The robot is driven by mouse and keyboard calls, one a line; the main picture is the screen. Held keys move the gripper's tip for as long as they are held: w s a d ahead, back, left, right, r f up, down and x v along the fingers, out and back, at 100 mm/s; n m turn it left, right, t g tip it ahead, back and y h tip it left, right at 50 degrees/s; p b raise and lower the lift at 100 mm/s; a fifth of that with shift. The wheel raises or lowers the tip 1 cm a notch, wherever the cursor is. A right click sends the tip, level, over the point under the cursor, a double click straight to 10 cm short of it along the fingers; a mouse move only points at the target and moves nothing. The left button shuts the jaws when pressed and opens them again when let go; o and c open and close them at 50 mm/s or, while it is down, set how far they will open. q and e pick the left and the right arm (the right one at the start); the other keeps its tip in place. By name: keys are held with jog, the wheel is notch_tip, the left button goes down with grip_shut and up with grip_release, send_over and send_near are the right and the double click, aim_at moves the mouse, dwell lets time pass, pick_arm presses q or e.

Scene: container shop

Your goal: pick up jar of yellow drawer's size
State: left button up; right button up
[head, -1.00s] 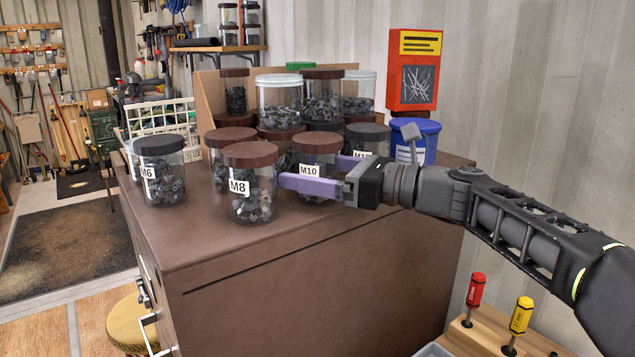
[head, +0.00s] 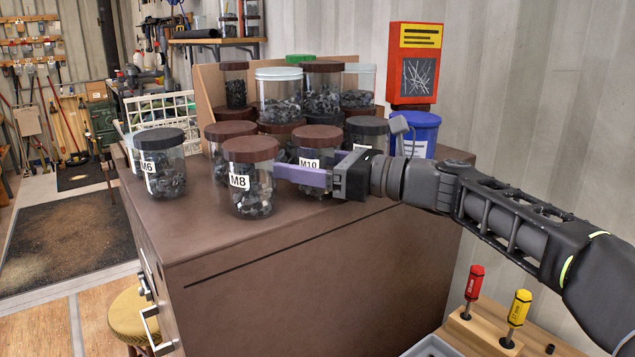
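The jar marked M8 (head: 250,178) has a brown lid and stands at the front of the brown cabinet top. The jar marked M10 (head: 317,140), also brown-lidded, stands behind it to the right. The jar marked M6 (head: 160,163) has a dark lid and stands at the left. My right gripper (head: 304,167) is open, with purple fingers apart. Its near finger crosses in front of the M10 jar and its tip reaches M8's right edge; I cannot tell if it touches. The far finger is partly hidden behind M10. No yellow drawer shows. My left gripper is not in view.
More jars crowd behind, including a tall pale-lidded one (head: 279,95) and a dark-lidded one (head: 366,133). A blue tub (head: 416,135) and a red box (head: 414,65) are at the right. Screwdrivers (head: 518,312) stand lower right. The cabinet's front top (head: 205,230) is bare.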

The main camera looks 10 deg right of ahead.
aim_at(302, 130)
jog(key=c, duration=1.4)
jog(key=shift+c, duration=0.2)
jog(key=shift+r, duration=0.15)
jog(key=shift+s+r, duration=0.2)
jog(key=shift+r, duration=0.25)
notch_tip(302, 130, up, 6)
jog(key=shift+r, duration=0.15)
jog(key=s+d+b, duration=0.1)
jog(key=s, duration=0.1)
jog(key=s+d+b, duration=0.1)
jog(key=s, duration=0.2)
jog(key=s+d+b, duration=0.1)
jog(key=s, duration=0.2)
jog(key=shift+d+f, duration=0.15)
jog(key=shift+f, duration=0.25)
jog(key=s+d+b, duration=0.2)
jog(key=s+d, duration=0.2)
jog(key=s, duration=0.6)
jog(key=shift+s+r+b, duration=0.15)
jog(key=shift+r+b, duration=0.05)
jog(key=shift+b, duration=0.1)
